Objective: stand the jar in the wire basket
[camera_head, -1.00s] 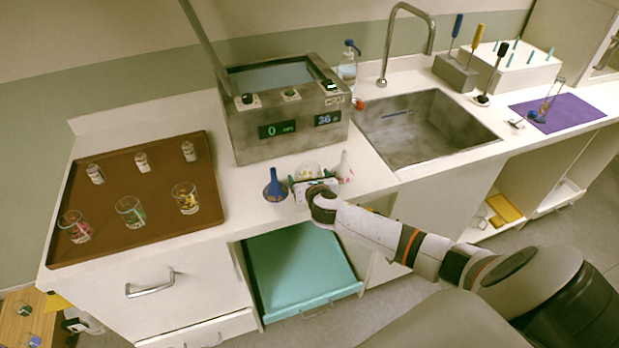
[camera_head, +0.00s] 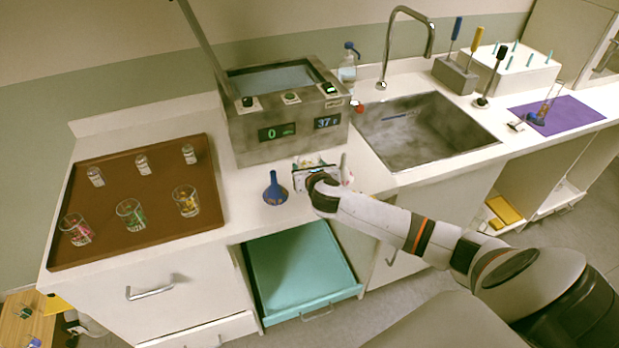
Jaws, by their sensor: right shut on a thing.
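My right gripper (camera_head: 314,165) is at the counter in front of the steel water bath, its wrist towards me. It is shut on a small pale thing that its own body mostly hides; I take this to be the jar, but its shape and whether it touches the counter cannot be told. I cannot make out a wire basket in this view. The steel bath (camera_head: 285,148) is open on top, with bluish water (camera_head: 275,78) inside and two lit displays on its front. My left gripper is not in view.
A blue funnel (camera_head: 275,190) stands just left of my right gripper, and a whitish object (camera_head: 345,172) close on its right. A brown tray (camera_head: 135,215) with glasses and small bottles lies at left. The sink (camera_head: 440,150) is at right. A teal drawer (camera_head: 300,275) is open below.

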